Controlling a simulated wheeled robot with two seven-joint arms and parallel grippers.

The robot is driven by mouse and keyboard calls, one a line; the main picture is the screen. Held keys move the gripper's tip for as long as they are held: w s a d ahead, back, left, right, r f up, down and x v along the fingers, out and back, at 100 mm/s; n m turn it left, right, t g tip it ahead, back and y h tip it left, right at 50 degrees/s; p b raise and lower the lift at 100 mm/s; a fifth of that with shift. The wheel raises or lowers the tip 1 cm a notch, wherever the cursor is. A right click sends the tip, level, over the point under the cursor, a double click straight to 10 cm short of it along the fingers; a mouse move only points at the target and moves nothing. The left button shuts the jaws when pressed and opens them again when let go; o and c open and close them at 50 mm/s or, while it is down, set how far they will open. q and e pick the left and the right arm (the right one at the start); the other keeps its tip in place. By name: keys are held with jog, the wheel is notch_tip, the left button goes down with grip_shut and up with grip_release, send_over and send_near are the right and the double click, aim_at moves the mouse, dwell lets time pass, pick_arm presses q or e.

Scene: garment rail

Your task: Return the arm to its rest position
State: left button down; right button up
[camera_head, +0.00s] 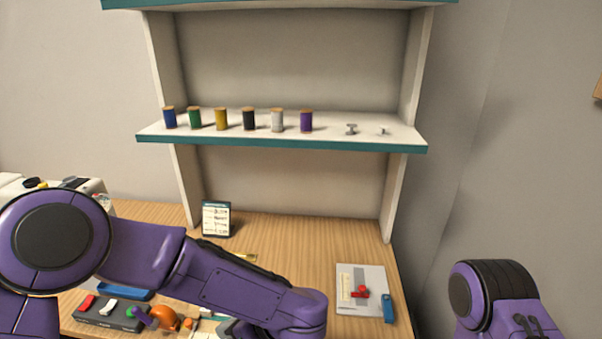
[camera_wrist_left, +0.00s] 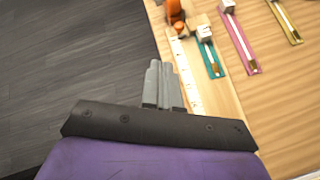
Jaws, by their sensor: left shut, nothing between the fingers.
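My left arm (camera_head: 235,285) is purple and reaches in from the left across the front of the wooden table. My left gripper (camera_wrist_left: 163,85) shows in the left wrist view as two grey fingers pressed together with nothing between them. It hangs over the table's front edge, beside a white ruler-like strip. In the head view its fingers cannot be made out clearly. Part of my right arm (camera_head: 495,300) shows at the lower right of the head view; its gripper is out of view.
A shelf (camera_head: 340,122) holds several thread spools. The table (camera_head: 290,235) carries a small sign (camera_head: 216,218), a grey board (camera_head: 374,300) with a red part, a dark tray (camera_head: 110,316) and an orange object (camera_head: 164,318). Colored strips (camera_wrist_left: 238,38) lie near the gripper. The dark floor (camera_wrist_left: 70,50) is clear.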

pick_arm(q)
jog(key=s+a+f+m+t+h, duration=0.1)
jog(key=a+f+m+t, duration=0.1)
jog(key=a+f+m, duration=0.6)
jog(key=s+a+f+m+t+h, duration=0.1)
jog(key=s+f+m+t, duration=0.1)
jog(key=f+m, duration=0.65)
jog(key=s+a+f+m+g+h, duration=0.2)
jog(key=s+a+f+m, duration=0.2)
jog(key=s+m, duration=0.7)
jog(key=s+a+f+m+g+h, duration=0.2)
jog(key=s+a+f+m+h, duration=0.15)
jog(key=s+m, duration=0.7)
notch_tip(320, 180, down, 11)
jog(key=w+m+b, duration=0.2)
jog(key=b, duration=0.8)
jog(key=shift+w+d+r+y, duration=0.15)
jog(key=shift+d+r+y, duration=0.05)
jog(key=shift+y, duration=0.25)
